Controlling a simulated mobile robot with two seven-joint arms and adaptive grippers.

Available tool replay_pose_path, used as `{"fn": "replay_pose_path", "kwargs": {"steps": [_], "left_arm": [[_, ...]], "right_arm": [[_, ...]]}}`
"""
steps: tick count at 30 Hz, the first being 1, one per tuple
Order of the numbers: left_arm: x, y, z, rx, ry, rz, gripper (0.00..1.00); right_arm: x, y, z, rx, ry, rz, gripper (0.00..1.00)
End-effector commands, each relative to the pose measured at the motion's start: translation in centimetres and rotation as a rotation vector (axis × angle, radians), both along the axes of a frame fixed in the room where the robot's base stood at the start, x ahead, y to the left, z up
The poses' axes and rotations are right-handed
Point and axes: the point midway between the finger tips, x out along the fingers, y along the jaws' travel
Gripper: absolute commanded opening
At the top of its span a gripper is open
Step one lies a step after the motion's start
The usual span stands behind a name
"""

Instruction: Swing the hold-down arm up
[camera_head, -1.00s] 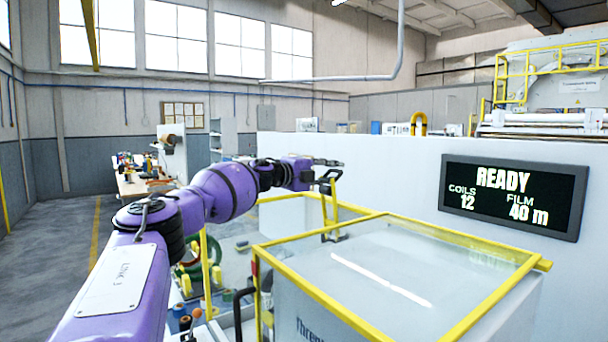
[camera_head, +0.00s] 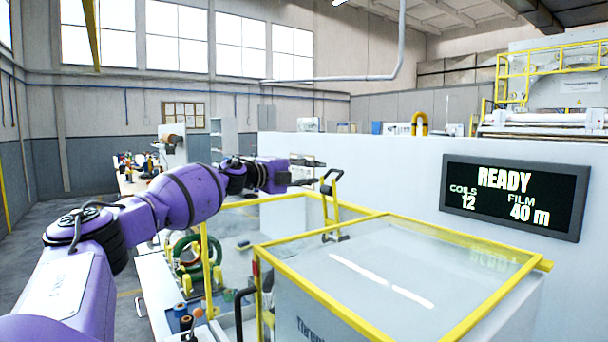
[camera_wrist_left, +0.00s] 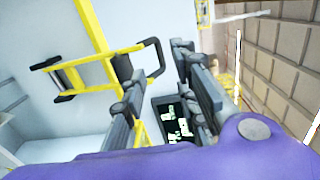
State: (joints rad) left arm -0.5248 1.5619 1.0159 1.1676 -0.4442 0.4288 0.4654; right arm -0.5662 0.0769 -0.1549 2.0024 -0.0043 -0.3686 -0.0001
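A yellow arm (camera_head: 335,208) with a black loop handle (camera_head: 327,183) stands upright, slightly tilted, at the back of the machine's yellow frame. I take it as the hold-down arm. My left gripper (camera_head: 315,173) is open, with its fingers pointing right and their tips close to the handle. In the left wrist view, the black handle (camera_wrist_left: 158,60) shows ahead, in line with the gap between the two fingers (camera_wrist_left: 152,56). I cannot tell whether the tips are around it or just short of it. Nothing is in the grip. My right gripper is out of view.
A clear-topped box with a yellow frame (camera_head: 455,333) fills the front right. A white wall with a display reading READY (camera_head: 513,195) is behind it. A green coil (camera_head: 190,257) lies below my left arm. Open floor is far left.

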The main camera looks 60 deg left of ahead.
Motion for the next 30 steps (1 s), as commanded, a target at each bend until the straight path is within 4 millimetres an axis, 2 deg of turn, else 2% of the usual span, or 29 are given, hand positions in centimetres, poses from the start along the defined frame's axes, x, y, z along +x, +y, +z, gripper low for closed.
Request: {"fn": "replay_pose_path", "kwargs": {"steps": [3,7,30], "left_arm": [[-1.3,-0.2,-0.1,-0.002,0.002,0.0,0.28],[-1.9,-0.3,0.0,-0.001,0.0,-0.001,0.28],[-2.0,-0.3,0.0,-0.002,0.0,0.0,0.28]], "right_arm": [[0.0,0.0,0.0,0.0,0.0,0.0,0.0],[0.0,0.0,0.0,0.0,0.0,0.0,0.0],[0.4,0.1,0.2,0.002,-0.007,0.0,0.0]]}}
